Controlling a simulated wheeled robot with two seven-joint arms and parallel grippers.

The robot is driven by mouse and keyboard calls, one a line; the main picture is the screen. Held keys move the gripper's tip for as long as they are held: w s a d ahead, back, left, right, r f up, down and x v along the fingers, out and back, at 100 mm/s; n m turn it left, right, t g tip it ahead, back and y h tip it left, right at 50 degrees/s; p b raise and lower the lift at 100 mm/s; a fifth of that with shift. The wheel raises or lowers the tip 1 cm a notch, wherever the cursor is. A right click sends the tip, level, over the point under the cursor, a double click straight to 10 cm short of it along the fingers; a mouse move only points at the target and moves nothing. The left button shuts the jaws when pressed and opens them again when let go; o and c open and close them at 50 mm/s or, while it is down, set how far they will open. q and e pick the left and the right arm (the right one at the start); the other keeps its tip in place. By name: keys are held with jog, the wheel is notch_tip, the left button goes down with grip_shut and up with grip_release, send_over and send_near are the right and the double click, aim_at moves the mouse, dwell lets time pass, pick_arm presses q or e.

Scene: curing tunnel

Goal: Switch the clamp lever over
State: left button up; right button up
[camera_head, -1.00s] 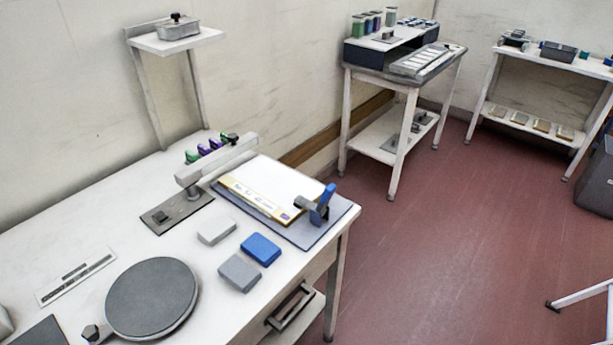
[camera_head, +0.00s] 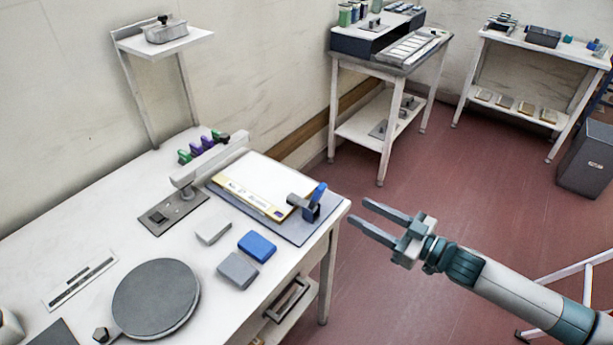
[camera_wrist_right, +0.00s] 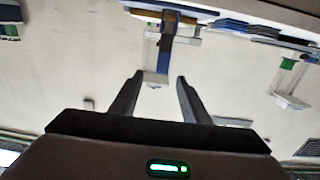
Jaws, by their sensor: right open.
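The clamp lever (camera_head: 316,196) is blue and stands tilted upward on a dark clamp (camera_head: 304,207). The clamp sits at the right edge of a board (camera_head: 303,234) that carries a white sheet with a yellow strip (camera_head: 251,190). My right gripper (camera_head: 366,215) is open and empty, to the right of the table edge and the clamp, with its fingers pointing left. In the right wrist view the two open fingers (camera_wrist_right: 158,92) show with nothing between them; a blue and dark upright part there may be the clamp, but I cannot be sure. My left gripper is not in view.
On the table (camera_head: 90,232) are a round dark plate (camera_head: 156,298), a blue block (camera_head: 257,246), and white and grey blocks. A second table (camera_head: 385,66) stands at the back. Red floor lies open between.

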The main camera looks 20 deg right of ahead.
jog(key=shift+s+a+r, duration=0.15)
jog(key=shift+a+r, duration=0.1)
jog(key=shift+r, duration=0.4)
jog(key=p+x, duration=0.5)
jog(key=x, duration=1.1)
jog(key=shift+r, duration=0.15)
jog(key=shift+w+a+p, duration=0.4)
jog(key=shift+w+a, duration=0.05)
jog(key=shift+w, duration=0.1)
grip_shut()
